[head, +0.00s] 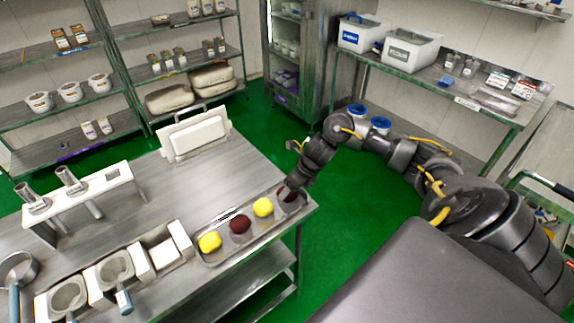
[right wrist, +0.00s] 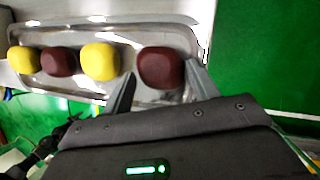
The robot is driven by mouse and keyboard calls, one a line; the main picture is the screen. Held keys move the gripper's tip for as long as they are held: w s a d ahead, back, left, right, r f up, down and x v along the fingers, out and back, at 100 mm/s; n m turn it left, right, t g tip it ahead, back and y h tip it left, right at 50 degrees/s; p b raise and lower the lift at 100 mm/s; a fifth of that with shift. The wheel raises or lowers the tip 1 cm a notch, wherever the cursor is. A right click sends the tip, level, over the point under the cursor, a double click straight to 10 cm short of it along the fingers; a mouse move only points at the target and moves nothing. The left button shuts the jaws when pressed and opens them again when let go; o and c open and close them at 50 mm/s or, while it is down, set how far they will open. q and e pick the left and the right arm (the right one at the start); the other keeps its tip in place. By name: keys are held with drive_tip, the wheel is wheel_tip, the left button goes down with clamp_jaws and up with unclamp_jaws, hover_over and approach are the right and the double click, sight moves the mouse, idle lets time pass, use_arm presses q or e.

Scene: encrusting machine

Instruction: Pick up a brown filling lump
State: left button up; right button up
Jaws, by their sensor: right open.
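Two brown lumps and two yellow lumps sit in a row on a metal tray (head: 222,256) at the table's right end. The end brown lump (head: 289,196) is partly hidden by my right gripper (head: 290,187) in the head view. In the right wrist view this brown lump (right wrist: 160,67) lies between the tips of my open right gripper (right wrist: 161,78), with a finger near each side. I cannot tell whether the fingers touch it. The other brown lump (head: 240,224) sits between the yellow lumps (head: 210,242) (head: 263,207). My left gripper is out of view.
The nearest yellow lump (right wrist: 99,62) is close to the left finger in the wrist view. On the table (head: 150,200) are a white nozzle rack (head: 85,190), hoppers (head: 116,268) and a white panel (head: 196,134). Green floor lies beyond the table's right edge.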

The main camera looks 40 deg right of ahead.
drive_tip(key=shift+x, duration=0.8)
drive_tip(key=shift+c, duration=0.2)
drive_tip(key=c, duration=0.6)
drive_tip(key=shift+r, duration=0.1)
